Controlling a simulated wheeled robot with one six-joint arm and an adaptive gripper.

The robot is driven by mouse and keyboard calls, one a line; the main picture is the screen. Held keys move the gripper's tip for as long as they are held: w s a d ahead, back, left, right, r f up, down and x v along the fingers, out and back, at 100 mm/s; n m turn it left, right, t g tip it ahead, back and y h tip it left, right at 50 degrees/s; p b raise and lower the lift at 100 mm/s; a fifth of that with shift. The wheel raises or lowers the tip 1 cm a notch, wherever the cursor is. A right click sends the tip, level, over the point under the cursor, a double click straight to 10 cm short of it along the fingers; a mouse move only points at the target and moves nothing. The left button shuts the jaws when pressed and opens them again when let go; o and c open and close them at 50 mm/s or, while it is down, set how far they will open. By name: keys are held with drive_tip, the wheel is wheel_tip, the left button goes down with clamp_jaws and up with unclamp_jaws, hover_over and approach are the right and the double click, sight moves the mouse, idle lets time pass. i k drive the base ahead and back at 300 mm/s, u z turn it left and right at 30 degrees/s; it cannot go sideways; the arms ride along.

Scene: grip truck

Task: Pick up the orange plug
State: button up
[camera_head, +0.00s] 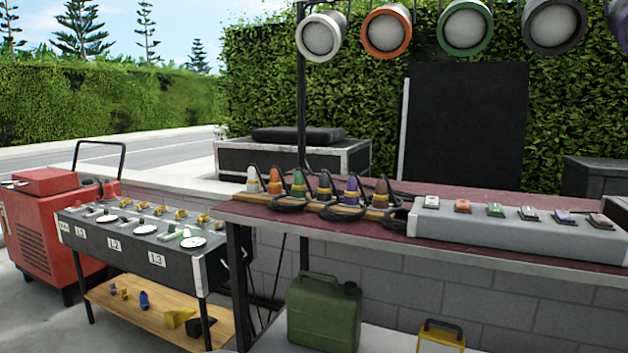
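The orange plug (274,183) stands upright in a row of plugs on a wooden strip (375,215) on the dark red table, second from the left. A white plug (252,181) is to its left and a green plug (298,184) to its right. Dark cables loop behind and in front of the row. My gripper is not in view, so its state does not show.
A grey box (510,228) with several colored switches fills the table's right part. A control desk (140,240) stands at the left beside a red machine (45,230). A green canister (324,312) stands below the table. Colored lamps (387,32) hang above.

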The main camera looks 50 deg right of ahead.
sight(276, 175)
drive_tip(key=z, duration=0.9)
drive_tip(key=i, duration=0.85)
drive_tip(key=z, duration=0.85)
